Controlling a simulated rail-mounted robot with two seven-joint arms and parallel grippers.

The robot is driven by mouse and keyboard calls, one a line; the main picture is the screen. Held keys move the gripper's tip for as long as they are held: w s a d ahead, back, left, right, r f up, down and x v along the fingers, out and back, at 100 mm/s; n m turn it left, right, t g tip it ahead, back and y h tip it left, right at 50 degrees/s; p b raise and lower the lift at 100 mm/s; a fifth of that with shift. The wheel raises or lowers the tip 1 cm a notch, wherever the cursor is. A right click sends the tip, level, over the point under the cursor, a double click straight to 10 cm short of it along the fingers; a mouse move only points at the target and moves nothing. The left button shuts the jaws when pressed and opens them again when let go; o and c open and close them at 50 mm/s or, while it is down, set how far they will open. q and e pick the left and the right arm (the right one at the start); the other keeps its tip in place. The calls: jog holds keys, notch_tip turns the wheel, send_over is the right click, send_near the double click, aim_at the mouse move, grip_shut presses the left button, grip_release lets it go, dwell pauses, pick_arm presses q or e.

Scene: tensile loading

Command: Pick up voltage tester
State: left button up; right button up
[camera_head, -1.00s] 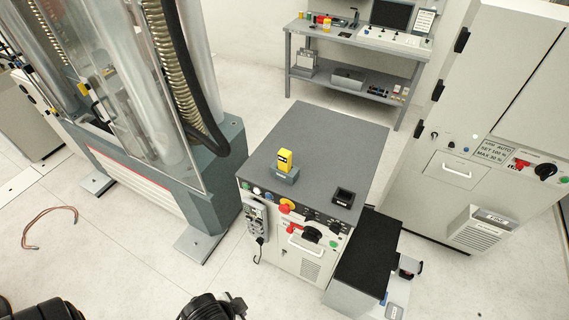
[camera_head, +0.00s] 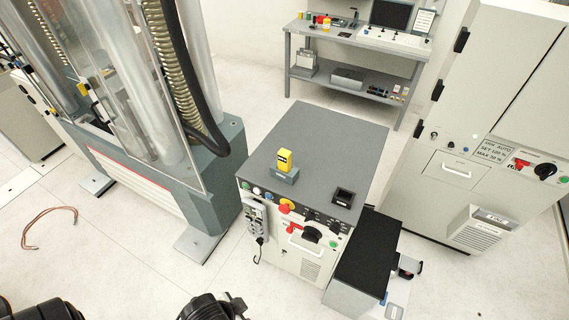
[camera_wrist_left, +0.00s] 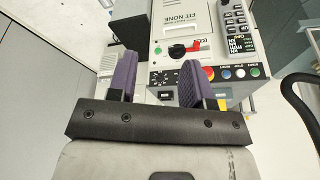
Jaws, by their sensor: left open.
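The voltage tester appears to be the small upright yellow device with a dark face (camera_head: 285,160). It stands in a grey holder block (camera_head: 282,175) on top of the grey-topped cabinet (camera_head: 335,135). In the left wrist view my left gripper (camera_wrist_left: 157,72) is open, with two purple-padded fingers apart and nothing between them. It faces the cabinet's front panel. A bit of yellow shows beside the right finger in that view, but I cannot tell what it is. My right gripper is not in view.
The cabinet front carries a red-and-black switch (camera_wrist_left: 185,50) and several buttons. The tensile machine (camera_head: 160,180) stands left of the cabinet. A black-topped box (camera_head: 365,255) stands at its right. A cable (camera_head: 45,212) lies on the floor.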

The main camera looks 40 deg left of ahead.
pick_arm(q)
jog(key=o, duration=0.7)
jog(key=shift+c, duration=0.2)
